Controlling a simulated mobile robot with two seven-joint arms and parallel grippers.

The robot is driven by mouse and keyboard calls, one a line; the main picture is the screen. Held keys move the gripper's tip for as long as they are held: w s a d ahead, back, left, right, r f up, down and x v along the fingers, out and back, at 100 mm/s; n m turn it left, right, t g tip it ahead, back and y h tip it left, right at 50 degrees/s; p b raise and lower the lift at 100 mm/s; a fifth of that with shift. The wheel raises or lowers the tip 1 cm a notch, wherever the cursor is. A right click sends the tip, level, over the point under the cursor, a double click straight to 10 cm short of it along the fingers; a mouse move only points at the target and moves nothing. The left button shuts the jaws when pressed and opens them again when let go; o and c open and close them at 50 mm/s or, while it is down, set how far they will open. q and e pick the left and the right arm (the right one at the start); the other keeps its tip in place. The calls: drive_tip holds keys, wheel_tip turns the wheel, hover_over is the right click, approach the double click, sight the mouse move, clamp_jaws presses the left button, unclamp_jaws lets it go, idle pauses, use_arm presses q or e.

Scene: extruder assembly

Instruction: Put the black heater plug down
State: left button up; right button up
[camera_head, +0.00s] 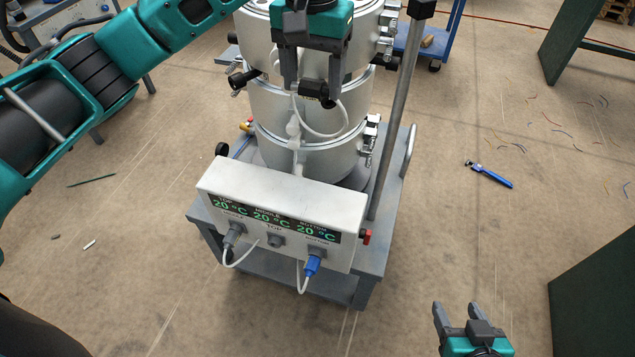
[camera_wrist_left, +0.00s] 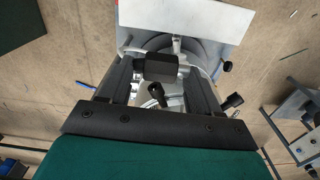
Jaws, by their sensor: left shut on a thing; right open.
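My left gripper (camera_head: 312,88) hangs in front of the silver extruder barrel (camera_head: 270,105), fingers pointing down. It is shut on the black heater plug (camera_head: 316,93), which sits at its fingertips with a white cable looping below. The plug also shows in the left wrist view (camera_wrist_left: 157,67), between the fingers. My right gripper (camera_head: 459,312) is open and empty at the lower right, over the floor. The white control box (camera_head: 340,205) has three displays reading 20 °C.
The barrel and box stand on a grey cart (camera_head: 205,220) with a tall metal post (camera_head: 392,120) at its right. Another black knob or plug (camera_head: 241,79) sticks out at the barrel's left. A blue-handled tool (camera_head: 490,175) lies on the floor. Dark green panels stand at the right.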

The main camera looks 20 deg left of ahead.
use_arm(q)
drive_tip(key=b, duration=0.3)
approach(314, 190)
drive_tip(key=shift+f, duration=0.55)
wheel_tip(314, 190, down, 5)
drive_tip(key=shift+f+b, duration=0.15)
drive_tip(key=shift+b, duration=0.6)
drive_tip(key=o, duration=1)
drive_tip(key=shift+f, duration=0.1)
drive_tip(key=shift+o, duration=0.2)
wheel_tip(314, 190, up, 12)
drive_tip(key=p, duration=0.2)
